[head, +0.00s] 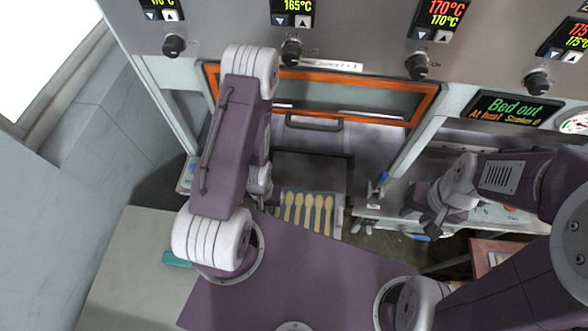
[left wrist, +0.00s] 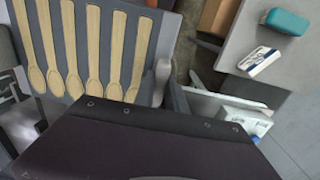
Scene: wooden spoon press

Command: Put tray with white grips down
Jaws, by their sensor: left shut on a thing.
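The grey tray (head: 312,171) is in the middle of the head view, below the orange-framed press opening, with several pale wooden spoons (head: 308,212) lying side by side at its near end. In the left wrist view the tray (left wrist: 166,28) fills the upper left, and a pale grip (left wrist: 162,76) shows at its edge. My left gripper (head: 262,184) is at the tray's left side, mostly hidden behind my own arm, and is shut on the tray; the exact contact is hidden. My right gripper (head: 432,214) is apart from the tray, to its right; its finger gap is unclear.
The press (head: 315,94) with its orange frame and handle stands behind the tray. A teal box (left wrist: 287,22) and a white block (left wrist: 259,62) lie on a grey table (left wrist: 236,40).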

